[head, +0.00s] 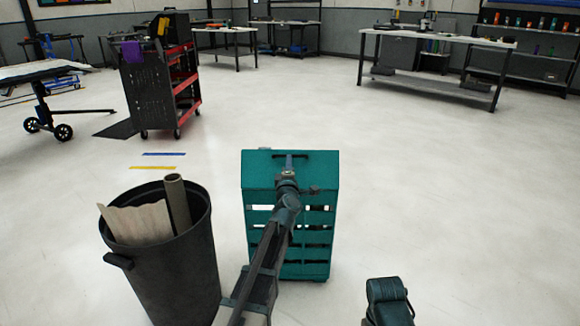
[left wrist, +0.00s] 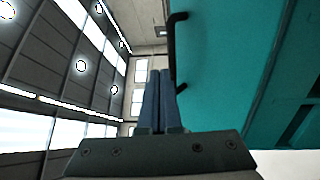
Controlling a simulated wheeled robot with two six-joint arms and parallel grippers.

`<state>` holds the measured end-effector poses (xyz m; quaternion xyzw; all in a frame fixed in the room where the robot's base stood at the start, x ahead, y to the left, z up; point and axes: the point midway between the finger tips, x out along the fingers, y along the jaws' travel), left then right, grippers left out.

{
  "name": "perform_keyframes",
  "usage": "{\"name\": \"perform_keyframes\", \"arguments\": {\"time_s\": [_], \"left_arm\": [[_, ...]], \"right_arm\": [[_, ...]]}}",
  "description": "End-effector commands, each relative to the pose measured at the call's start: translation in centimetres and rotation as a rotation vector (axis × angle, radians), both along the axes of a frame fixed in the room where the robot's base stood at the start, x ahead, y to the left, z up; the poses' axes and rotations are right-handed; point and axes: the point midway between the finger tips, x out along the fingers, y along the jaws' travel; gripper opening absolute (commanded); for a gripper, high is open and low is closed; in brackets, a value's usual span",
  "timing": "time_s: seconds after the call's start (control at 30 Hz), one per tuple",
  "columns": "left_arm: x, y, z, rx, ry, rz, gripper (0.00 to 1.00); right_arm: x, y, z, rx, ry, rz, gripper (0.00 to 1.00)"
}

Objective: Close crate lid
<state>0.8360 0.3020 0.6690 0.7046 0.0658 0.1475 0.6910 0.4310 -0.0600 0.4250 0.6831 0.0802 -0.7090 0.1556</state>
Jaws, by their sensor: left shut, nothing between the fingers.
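The teal crate (head: 318,240) with slatted sides stands on the floor in front of me. Its solid teal lid (head: 258,171) shows on top and spans the crate's width; whether it sits fully down I cannot tell. A black bar handle (head: 303,155) is on the lid's far part. My left arm reaches over the crate, and my left gripper (head: 289,161) is at the lid by the handle. In the left wrist view the gripper's fingers (left wrist: 162,100) are together and empty, close beside the handle (left wrist: 176,45) and the teal lid (left wrist: 225,70). My right gripper is out of view.
A dark bin (head: 175,265) holding a cardboard sheet and a roll stands close to the crate's left. A tool cart (head: 150,90) and workbenches (head: 437,70) stand farther back.

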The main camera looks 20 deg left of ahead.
Motion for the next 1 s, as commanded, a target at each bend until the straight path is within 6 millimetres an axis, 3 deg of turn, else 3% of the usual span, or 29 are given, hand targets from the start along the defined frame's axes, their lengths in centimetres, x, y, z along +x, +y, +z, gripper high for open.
{"name": "perform_keyframes", "arguments": {"time_s": [0.27,0.6,1.0], "left_arm": [[3.8,1.2,0.4,0.0,0.0,0.001,0.0],[7.7,2.5,-0.5,0.0,-0.001,0.001,0.0],[10.6,3.5,-2.2,-0.001,0.0,0.001,0.0]], "right_arm": [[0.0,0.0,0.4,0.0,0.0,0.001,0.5],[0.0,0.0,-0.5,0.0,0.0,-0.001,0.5],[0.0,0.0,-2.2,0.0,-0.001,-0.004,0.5]]}}
